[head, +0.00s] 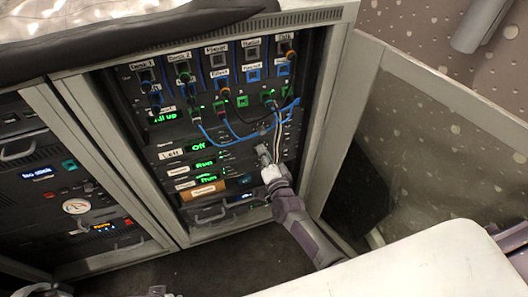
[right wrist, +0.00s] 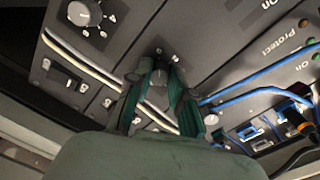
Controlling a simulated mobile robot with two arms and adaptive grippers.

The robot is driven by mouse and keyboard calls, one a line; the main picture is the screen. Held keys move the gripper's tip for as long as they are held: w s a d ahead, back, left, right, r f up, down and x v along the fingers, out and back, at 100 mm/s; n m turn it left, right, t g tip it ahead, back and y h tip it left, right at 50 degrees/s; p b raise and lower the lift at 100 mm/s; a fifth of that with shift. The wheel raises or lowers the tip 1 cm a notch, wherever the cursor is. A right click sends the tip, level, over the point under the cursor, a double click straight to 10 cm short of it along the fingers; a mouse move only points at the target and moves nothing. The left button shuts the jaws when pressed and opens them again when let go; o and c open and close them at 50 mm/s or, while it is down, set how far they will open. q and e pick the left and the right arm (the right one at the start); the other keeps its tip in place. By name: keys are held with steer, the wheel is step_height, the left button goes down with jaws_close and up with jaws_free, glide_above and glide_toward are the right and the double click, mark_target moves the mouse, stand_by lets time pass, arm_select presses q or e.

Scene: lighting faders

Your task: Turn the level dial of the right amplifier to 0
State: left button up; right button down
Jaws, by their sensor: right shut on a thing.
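My right gripper (head: 263,154) reaches the right part of the rack front in the head view. Which amplifier the held dial belongs to is not readable.
Blue and white cables (head: 236,132) hang close above my right gripper. Green displays reading Off (head: 198,146) and Run (head: 205,164) sit left of it. A second rack (head: 75,190) stands at left. A pale surface (head: 420,268) fills the lower right.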

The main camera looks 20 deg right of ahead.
arm_select(q)
steer(key=shift+s+f, duration=0.15)
steer(key=shift+f, duration=0.45)
arm_select(e)
steer(key=shift+n, duration=0.5)
steer(key=shift+f, duration=0.1)
steer(key=c, duration=1)
jaws_free()
steer(key=s, duration=1.2)
steer(key=shift+r, duration=0.4)
steer(key=shift+f, duration=0.1)
